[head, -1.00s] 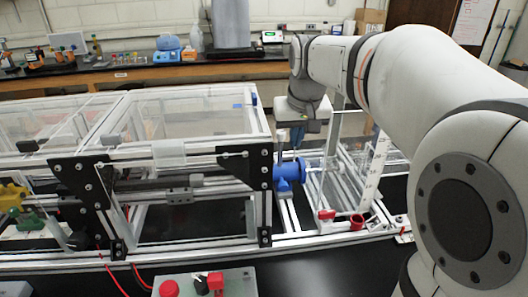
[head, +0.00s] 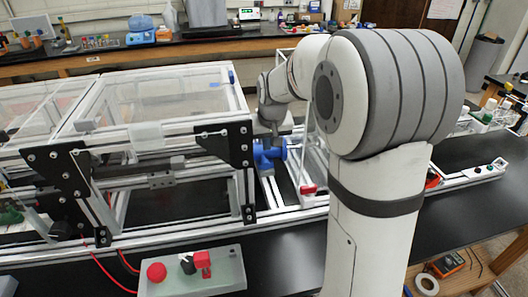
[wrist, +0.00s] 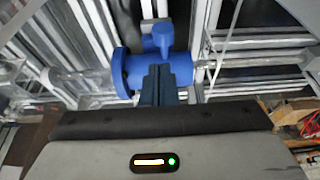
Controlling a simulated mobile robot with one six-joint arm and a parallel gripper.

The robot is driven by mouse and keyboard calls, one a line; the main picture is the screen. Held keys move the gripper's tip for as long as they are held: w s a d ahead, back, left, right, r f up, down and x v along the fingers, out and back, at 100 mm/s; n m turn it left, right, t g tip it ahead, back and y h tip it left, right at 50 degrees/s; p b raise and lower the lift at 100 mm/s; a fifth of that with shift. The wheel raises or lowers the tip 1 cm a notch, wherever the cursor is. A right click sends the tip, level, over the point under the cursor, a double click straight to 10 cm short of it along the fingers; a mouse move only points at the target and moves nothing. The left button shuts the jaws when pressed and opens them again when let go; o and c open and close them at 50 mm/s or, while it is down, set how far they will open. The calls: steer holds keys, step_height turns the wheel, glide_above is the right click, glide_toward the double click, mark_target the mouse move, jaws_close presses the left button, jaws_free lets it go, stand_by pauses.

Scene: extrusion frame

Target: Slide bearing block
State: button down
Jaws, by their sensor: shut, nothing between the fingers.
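A small grey block (head: 162,180), which looks like the bearing block, sits on the horizontal rail between two black corner plates in the head view. I cannot make it out in the wrist view. My gripper (wrist: 160,72) is shut and empty, its dark fingers pointing at a blue cylindrical fitting (wrist: 150,72) in the wrist view. The fingertips overlap the fitting's near side there; I cannot tell whether they touch it. In the head view the wrist hangs just above the blue fitting (head: 266,155), right of the block and beyond the right black plate; the fingertips are not clear.
The black plates (head: 227,146) and (head: 66,182) flank the rail. Clear panels (head: 170,98) cover the frame. A control box (head: 215,276) with red buttons stands in front, with red cables beside it. The black bench (head: 285,255) is bare between the box and my arm.

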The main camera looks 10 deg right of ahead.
mark_target(267, 160)
steer(key=x, duration=0.5)
steer(key=shift+f, duration=0.15)
steer(key=shift+s+f, duration=0.1)
steer(key=shift+s, duration=0.25)
steer(key=shift+s+b, duration=0.35)
steer(key=shift+s, duration=0.05)
steer(key=shift+w, duration=0.1)
steer(key=shift+r, duration=0.2)
